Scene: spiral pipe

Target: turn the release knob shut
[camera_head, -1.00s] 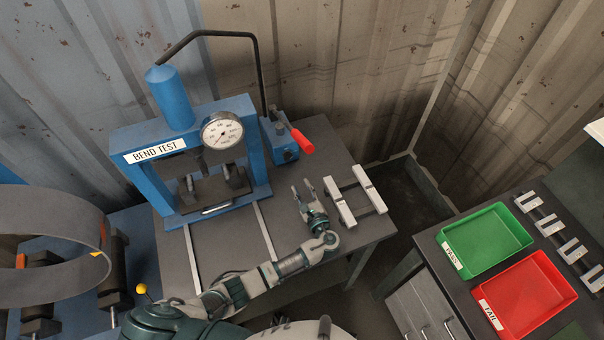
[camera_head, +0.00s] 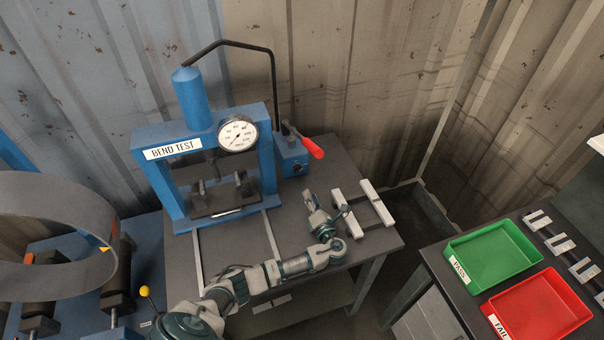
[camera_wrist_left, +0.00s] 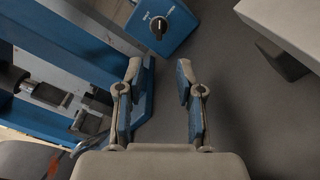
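The release knob (camera_wrist_left: 158,26) is a small dark knob with a light pointer line. It sits on the face of a blue pump box (camera_wrist_left: 175,45) with a label around it, near the top of the left wrist view. In the head view the blue box (camera_head: 291,153) stands right of the bend-test press. My left gripper (camera_head: 322,200) is over the bench, in front of the box and apart from it. In the left wrist view its fingers (camera_wrist_left: 158,70) are spread with nothing between them, and the knob lies beyond the tips. My right gripper is not in view.
The blue press frame (camera_head: 268,165) with its gauge (camera_head: 238,134) stands left of the gripper. A red-handled lever (camera_head: 312,148) juts from the box. A pale metal rack (camera_head: 377,202) lies close on the right. Green (camera_head: 493,252) and red (camera_head: 540,308) trays stand farther right.

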